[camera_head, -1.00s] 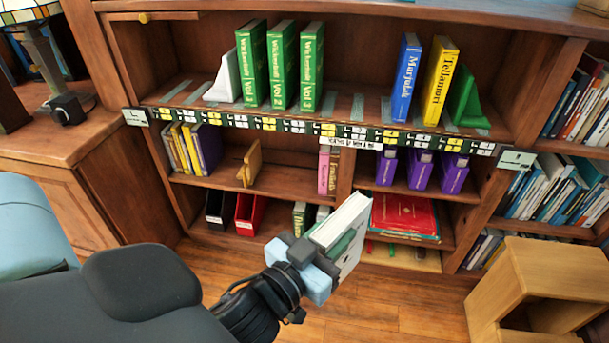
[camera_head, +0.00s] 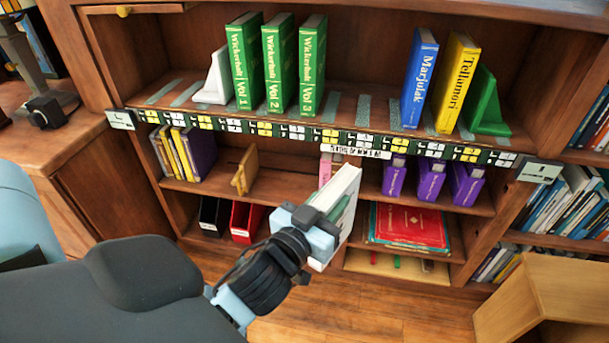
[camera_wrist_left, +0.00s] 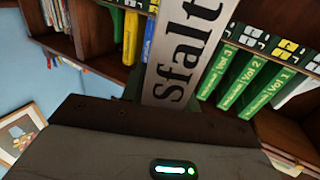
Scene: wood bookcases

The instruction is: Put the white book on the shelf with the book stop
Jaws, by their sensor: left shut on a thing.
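The white book (camera_head: 344,190) is held tilted in front of the bookcase's middle shelf, clear of the boards. My left gripper (camera_head: 316,226) is shut on its lower end. In the left wrist view its white spine (camera_wrist_left: 182,55) reads "Sfalt". A wooden book stop (camera_head: 246,170) stands on the middle shelf, with a wide gap to its right. On the top shelf a white bookend (camera_head: 216,78) stands left of the green volumes (camera_head: 277,65), and a green bookend (camera_head: 486,105) stands right of the yellow book (camera_head: 456,80). My right gripper is not in view.
The top shelf has free room between the green volumes and a blue book (camera_head: 419,78). The middle shelf holds thin books (camera_head: 183,150) left and purple books (camera_head: 433,180) right. A red book (camera_head: 409,226) lies below. A wooden stool (camera_head: 550,295) stands front right.

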